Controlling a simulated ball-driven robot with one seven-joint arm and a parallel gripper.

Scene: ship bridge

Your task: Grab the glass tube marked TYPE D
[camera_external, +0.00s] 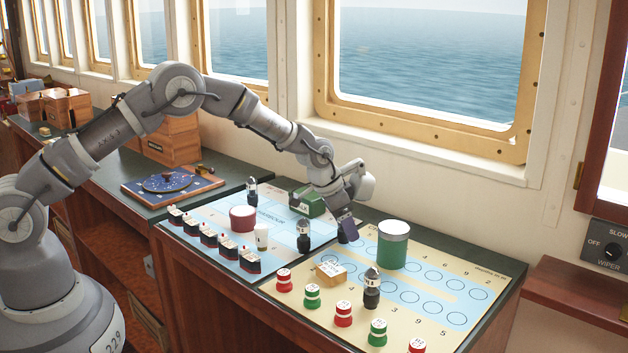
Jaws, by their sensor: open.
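No marking reading TYPE D can be read in this view, so I cannot tell which thing is the glass tube. My gripper (347,232) is low over the right half of the counter, pointing down, between a dark upright piece with a pale top (303,236) and a green cylinder with a whitish top (392,246). Its jaws are open and nothing shows held in them. Similar dark upright pieces stand at the back left (252,190) and at the front right (372,290). The arm and gripper hide part of the counter behind them.
A green box (308,203) sits behind. A yellow board (430,320) holds red and green buoys (343,314) and a tan block (329,273).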

